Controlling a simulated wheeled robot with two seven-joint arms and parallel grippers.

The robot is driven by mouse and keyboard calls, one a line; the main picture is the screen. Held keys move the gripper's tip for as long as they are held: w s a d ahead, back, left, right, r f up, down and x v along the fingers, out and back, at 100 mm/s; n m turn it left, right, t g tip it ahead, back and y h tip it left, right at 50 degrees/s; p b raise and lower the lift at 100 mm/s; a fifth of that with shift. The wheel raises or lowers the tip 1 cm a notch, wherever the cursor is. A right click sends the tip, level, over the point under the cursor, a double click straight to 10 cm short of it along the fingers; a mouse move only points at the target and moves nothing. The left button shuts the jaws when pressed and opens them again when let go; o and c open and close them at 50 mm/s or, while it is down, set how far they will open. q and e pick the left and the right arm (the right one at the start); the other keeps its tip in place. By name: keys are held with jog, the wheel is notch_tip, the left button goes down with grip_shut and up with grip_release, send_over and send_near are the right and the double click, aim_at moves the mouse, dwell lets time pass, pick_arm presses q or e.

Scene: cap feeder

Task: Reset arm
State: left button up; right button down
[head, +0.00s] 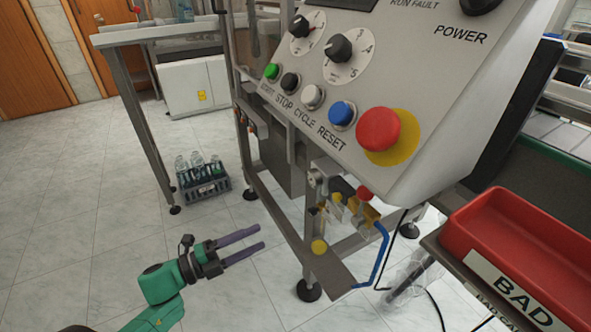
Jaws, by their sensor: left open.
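My left gripper (262,239) is at the lower left, on a green arm. Its two grey-purple fingers are apart with nothing between them. They point right, towards the machine's lower frame, and look clear of it. My right gripper is not in the head view. The control panel (400,60) fills the upper right. It carries a green button (271,71), a black button (290,82), a white button (312,95), a blue button (342,113) above the word RESET and a red emergency stop (378,129) on a yellow disc.
A red bin (480,215) labelled BAD stands at the lower right. Below the panel are valves and a blue hose (381,255). A crate of bottles (203,190) sits on the floor beside a metal table (160,32). The tiled floor at left is clear.

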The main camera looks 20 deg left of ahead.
pick_arm(q)
jog(key=a+f+n+g+y, duration=0.1)
jog(key=a+f+n+y, duration=0.3)
jog(key=f+n+y, duration=0.4)
jog(key=a+f+n+g+y, duration=0.1)
jog(key=a+f+n+y, duration=0.2)
jog(key=f+n, duration=0.6)
jog(key=s+d+f+n+g+y, duration=0.2)
jog(key=s+f+g, duration=0.35)
jog(key=f, duration=0.65)
jog(key=s+d+f+n+g+h, duration=0.1)
jog(key=s+d+f+n+g, duration=0.35)
jog(key=s+d+f, duration=0.4)
jog(key=s+a+r+p, duration=0.2)
jog(key=s+r+p, duration=0.4)
jog(key=p, duration=0.5)
jog(key=s+a+r+m+g+p, duration=0.1)
jog(key=s+a+r+p, duration=0.1)
jog(key=s+r+p, duration=0.4)
jog(key=shift+s+a+p, duration=0.2)
jog(key=shift+s+p, duration=1.4)
jog(key=shift+p, duration=0.85)
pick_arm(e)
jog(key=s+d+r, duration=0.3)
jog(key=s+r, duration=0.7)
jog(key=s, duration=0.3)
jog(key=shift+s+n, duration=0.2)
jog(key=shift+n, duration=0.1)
